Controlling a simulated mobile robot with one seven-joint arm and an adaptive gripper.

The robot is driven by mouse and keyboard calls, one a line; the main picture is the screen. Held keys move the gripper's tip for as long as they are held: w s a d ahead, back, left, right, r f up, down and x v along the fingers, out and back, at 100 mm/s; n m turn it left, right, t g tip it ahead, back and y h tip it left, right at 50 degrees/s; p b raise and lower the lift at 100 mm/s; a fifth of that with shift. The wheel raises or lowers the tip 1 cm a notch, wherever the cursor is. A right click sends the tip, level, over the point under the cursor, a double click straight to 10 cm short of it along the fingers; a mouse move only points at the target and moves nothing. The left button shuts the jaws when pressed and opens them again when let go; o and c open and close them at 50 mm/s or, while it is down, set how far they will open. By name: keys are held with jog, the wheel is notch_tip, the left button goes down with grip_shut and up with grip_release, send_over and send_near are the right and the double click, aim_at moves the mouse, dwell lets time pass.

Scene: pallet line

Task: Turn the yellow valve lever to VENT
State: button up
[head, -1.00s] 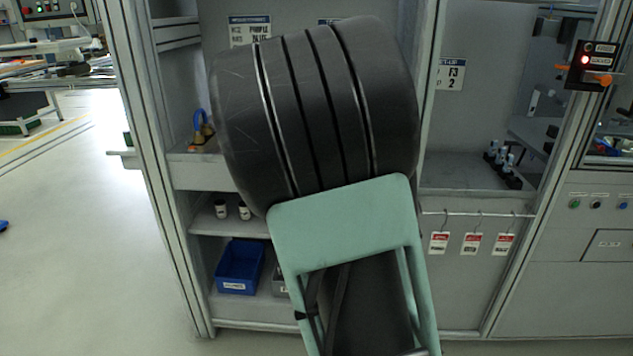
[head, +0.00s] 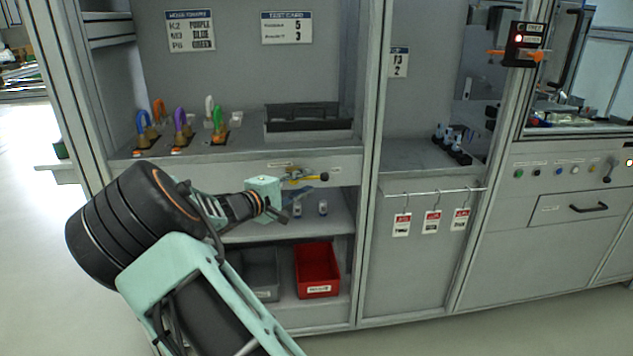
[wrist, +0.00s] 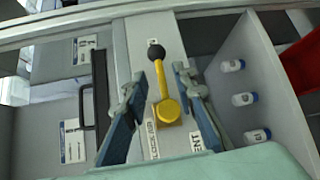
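The yellow valve lever (wrist: 163,83) is in the wrist view, its round yellow hub (wrist: 168,111) below and its black knob (wrist: 155,51) at the top. A label reading VENT (wrist: 196,142) lies below right of the hub; a second label (wrist: 152,140) lies below left, its text hard to read. My gripper (wrist: 160,76) is open, with one blue finger on each side of the lever and visible gaps to it. In the head view my gripper (head: 288,188) is at the shelf front; the lever (head: 312,177) points right there, its hub partly hidden.
Above the lever, a shelf holds several coloured padlock-like pieces (head: 180,130) and a dark tray (head: 308,123). Below are small white bottles (head: 322,208), a red bin (head: 316,270) and a grey bin (head: 262,275). A cabinet post (head: 365,170) stands to the right.

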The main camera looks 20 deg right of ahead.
aim_at(314, 178)
jog(key=x, duration=0.5)
jog(key=shift+w+d+b, duration=0.1)
jog(key=shift+d+b, duration=0.05)
jog(key=shift+b, duration=0.25)
grip_shut()
